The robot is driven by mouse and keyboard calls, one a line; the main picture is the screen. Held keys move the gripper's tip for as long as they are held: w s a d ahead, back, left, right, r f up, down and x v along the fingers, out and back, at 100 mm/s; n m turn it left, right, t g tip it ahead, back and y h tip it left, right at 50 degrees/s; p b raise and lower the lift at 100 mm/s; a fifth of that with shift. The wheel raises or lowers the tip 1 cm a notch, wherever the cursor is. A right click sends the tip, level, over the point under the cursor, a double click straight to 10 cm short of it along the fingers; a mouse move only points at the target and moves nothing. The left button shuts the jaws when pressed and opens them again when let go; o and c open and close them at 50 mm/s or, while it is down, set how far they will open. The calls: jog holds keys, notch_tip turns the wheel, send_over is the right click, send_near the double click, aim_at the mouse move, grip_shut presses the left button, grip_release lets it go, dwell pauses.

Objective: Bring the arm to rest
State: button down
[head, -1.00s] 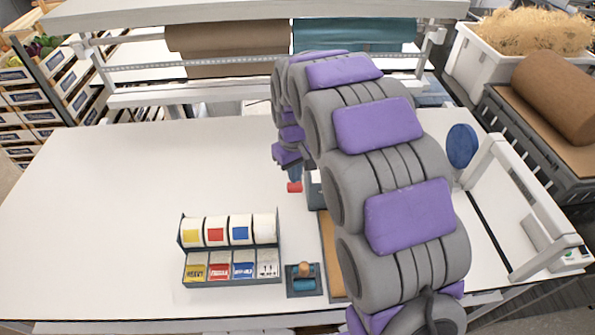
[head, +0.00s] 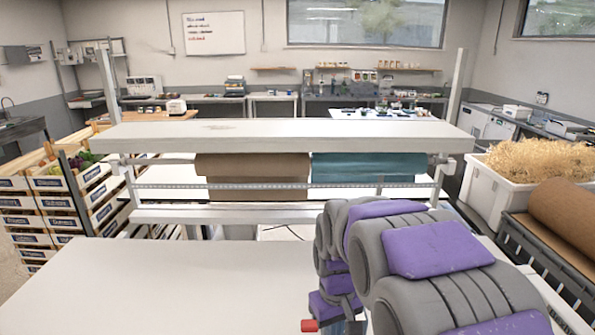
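My grey and purple arm fills the lower right of the head view, reaching forward over the white table (head: 150,285). My gripper is hidden behind the arm links and the lower picture edge, so its fingers do not show. A small red-ended object (head: 309,326) shows beside the arm at the bottom edge. I cannot tell whether it touches the gripper.
A paper rack with a brown roll (head: 252,168) and a teal roll (head: 367,167) stands across the table's back. Crates (head: 68,205) stand at left. A bin of straw (head: 528,160) and a large brown roll (head: 567,212) are at right. The table's left is clear.

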jog(key=s+d+f+m+b, duration=0.2)
jog(key=s+d, duration=0.1)
jog(key=s, duration=1)
jog(key=s+d+f+m+g+b, duration=0.1)
jog(key=s+d+f+m+b, duration=0.1)
jog(key=s, duration=1.2)
jog(key=shift+d+f+b, duration=0.55)
jog(key=shift+d+b, duration=0.05)
jog(key=shift+b, duration=0.15)
